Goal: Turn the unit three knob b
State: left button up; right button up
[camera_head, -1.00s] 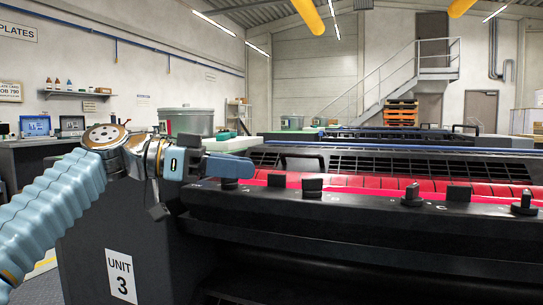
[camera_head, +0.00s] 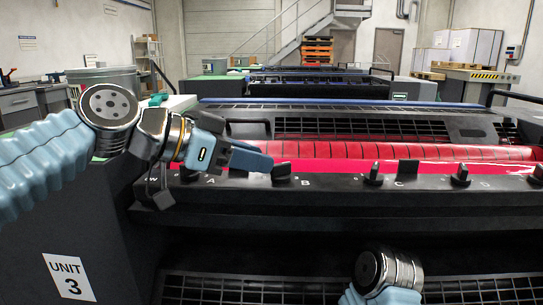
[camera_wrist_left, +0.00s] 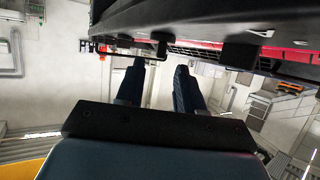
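Unit three is the dark press in front, with a "UNIT 3" label (camera_head: 69,278). A black rail (camera_head: 330,192) along it carries a row of black knobs with white letters. The knob just left of the letter B (camera_head: 281,172) is a dark block. My left gripper (camera_head: 266,160) points right along the rail, its fingertips close to this knob; I cannot tell whether they touch. In the left wrist view, my left gripper's two fingers (camera_wrist_left: 159,85) are apart with nothing between them, and a dark knob (camera_wrist_left: 160,42) shows beyond the gap. My right gripper is not seen.
Further knobs (camera_head: 374,173) (camera_head: 461,175) stand to the right on the rail. Red rollers (camera_head: 400,152) lie behind it. My right arm (camera_head: 388,270) is low at the front, above a dark grille.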

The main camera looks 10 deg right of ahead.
aim_at(279, 164)
pick_arm(q)
jog(key=shift+x, duration=2.2)
grip_shut()
